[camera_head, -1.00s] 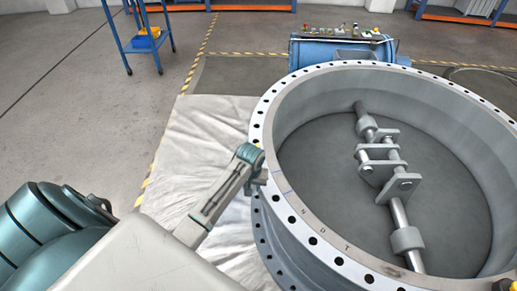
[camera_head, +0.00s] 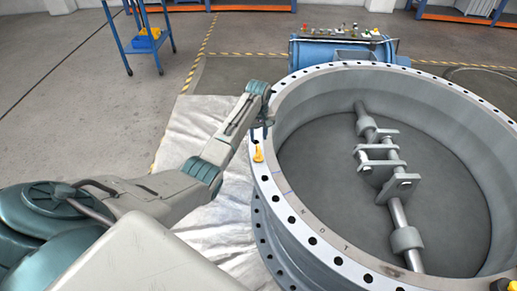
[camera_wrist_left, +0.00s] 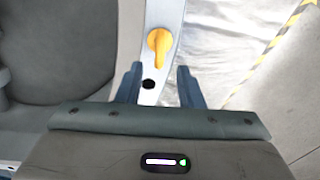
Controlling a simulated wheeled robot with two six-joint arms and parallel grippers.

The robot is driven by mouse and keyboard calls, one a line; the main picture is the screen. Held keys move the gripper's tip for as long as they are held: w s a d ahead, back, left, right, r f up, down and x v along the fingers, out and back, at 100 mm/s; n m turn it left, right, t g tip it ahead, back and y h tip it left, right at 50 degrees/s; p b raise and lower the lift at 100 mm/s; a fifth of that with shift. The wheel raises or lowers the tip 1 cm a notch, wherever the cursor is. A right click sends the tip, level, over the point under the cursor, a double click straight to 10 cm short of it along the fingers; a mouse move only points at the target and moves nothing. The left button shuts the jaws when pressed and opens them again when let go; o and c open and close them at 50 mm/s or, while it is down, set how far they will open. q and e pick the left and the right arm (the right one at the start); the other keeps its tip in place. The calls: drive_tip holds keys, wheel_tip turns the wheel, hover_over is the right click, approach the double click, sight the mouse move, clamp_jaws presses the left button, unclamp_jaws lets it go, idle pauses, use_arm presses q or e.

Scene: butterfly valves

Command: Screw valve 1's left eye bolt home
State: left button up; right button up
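Valve 1 is a large grey ring body (camera_head: 300,215) with a drilled flange and a shaft with lugs across its inside. The yellow left eye bolt (camera_head: 258,153) stands on the left part of the flange. In the left wrist view the eye bolt (camera_wrist_left: 158,42) shows beyond the fingertips, roughly midway between their lines. How deep it sits cannot be told. My left gripper (camera_head: 262,130) is over the flange, just behind the bolt in the head view. In the wrist view its fingers (camera_wrist_left: 160,70) are apart and empty, with a dark flange hole between them. My right gripper is not in view.
A white sheet (camera_head: 185,130) lies on the floor left of the valve. A blue machine (camera_head: 340,52) stands behind it. A blue trolley (camera_head: 145,40) is at the back left. A yellow and black piece (camera_head: 512,286) shows at the bottom right corner.

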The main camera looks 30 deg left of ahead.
sight(259, 147)
use_arm(q)
wheel_tip(259, 147, down, 8)
drive_tip(key=shift+f, duration=0.1)
idle(0.4)
clamp_jaws()
